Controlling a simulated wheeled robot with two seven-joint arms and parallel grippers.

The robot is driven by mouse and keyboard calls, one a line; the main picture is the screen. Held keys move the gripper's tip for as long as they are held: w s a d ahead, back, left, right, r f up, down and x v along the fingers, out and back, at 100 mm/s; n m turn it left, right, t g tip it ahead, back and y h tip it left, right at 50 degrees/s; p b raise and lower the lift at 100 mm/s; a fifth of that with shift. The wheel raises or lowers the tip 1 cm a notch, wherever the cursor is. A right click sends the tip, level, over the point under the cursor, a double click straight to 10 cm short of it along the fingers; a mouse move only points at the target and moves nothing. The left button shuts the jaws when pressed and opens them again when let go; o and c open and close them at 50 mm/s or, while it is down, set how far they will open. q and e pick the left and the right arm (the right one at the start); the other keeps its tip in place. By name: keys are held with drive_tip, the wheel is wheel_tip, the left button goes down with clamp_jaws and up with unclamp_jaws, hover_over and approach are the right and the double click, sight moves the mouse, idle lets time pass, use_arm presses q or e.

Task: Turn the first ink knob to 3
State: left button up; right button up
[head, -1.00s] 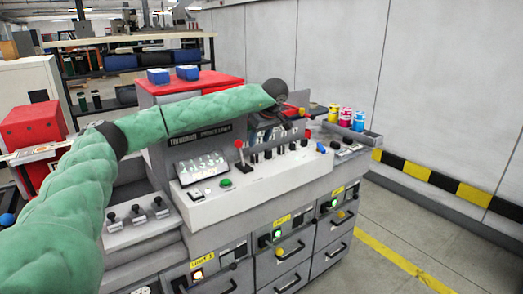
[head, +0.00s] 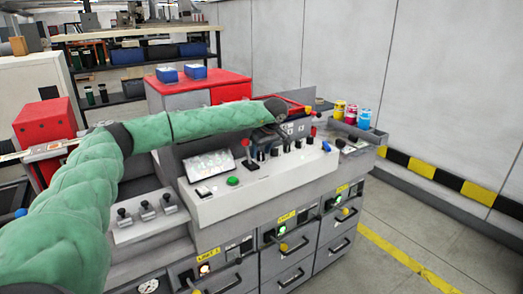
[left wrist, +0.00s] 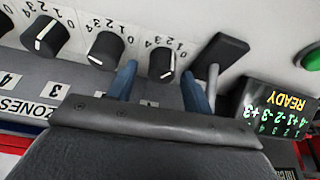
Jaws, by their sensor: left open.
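A row of black knobs with white pointer lines and printed number scales shows in the left wrist view. The knob at the end of the row nearest the lever, which looks like the first ink knob (left wrist: 165,58), sits between the two blue fingers of my left gripper (left wrist: 159,70). The gripper is open, one finger on each side of the knob; I cannot tell whether either touches it. That knob's white line points toward the gripper's palm. In the head view my left gripper (head: 268,138) is over the console's knob row and hides part of it.
Two more knobs (left wrist: 105,50) (left wrist: 47,36) continue the row. A dark lever (left wrist: 215,62) stands close beside one finger. A display (left wrist: 278,110) reads READY. In the head view, a red-topped lever (head: 246,148) and green button (head: 233,181) are left of the knobs.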

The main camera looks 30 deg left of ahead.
use_arm(q)
drive_tip(key=shift+s, duration=0.1)
drive_tip(key=c, duration=1)
drive_tip(key=shift+o, duration=0.2)
